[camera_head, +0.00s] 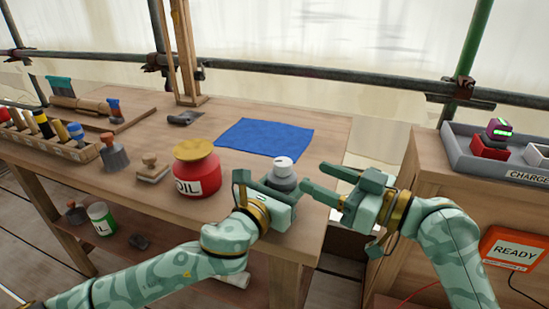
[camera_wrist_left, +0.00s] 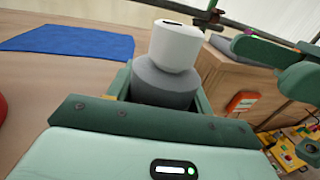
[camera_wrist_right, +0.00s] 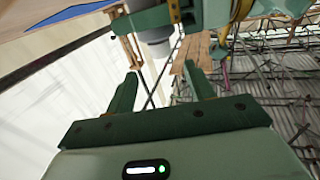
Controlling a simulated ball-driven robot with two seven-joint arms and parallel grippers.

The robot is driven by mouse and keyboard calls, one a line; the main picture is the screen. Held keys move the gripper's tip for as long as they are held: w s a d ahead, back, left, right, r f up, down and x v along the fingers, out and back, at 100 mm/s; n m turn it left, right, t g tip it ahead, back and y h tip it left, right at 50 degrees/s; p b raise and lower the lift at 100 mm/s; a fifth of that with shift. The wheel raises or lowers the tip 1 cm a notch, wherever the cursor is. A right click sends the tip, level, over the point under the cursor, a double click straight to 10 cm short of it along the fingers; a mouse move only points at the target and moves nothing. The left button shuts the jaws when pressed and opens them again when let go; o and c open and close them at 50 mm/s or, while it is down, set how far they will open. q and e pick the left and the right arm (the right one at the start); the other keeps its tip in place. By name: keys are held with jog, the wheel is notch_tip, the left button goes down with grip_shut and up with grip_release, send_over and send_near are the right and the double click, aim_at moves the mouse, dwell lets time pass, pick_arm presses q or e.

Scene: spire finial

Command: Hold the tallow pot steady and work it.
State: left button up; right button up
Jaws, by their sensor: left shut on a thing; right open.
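The tallow pot (camera_head: 282,165), a grey pot with a white top, is at the table's front right corner. My left gripper (camera_head: 280,187) is shut on its grey body, with the white top clear above the fingers. In the left wrist view the pot (camera_wrist_left: 174,46) looks upright; its lower part is hidden by the gripper. I cannot tell whether it touches the table. My right gripper (camera_head: 322,181) is open and empty, just right of the pot, its fingers pointing towards it. In the right wrist view the pot (camera_wrist_right: 155,35) is beyond the open fingertips, apart from them.
A red oil jar (camera_head: 196,172) stands left of the pot. A blue cloth (camera_head: 264,137) lies behind it. A wooden stamp-like block (camera_head: 152,171) and a rack of tools (camera_head: 45,141) are farther left. A cabinet with a grey charger tray (camera_head: 462,158) stands right, across a gap.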

aim_at(276, 159)
jog(key=x, duration=1.1)
jog(key=shift+c, duration=0.2)
jog(key=c, duration=0.9)
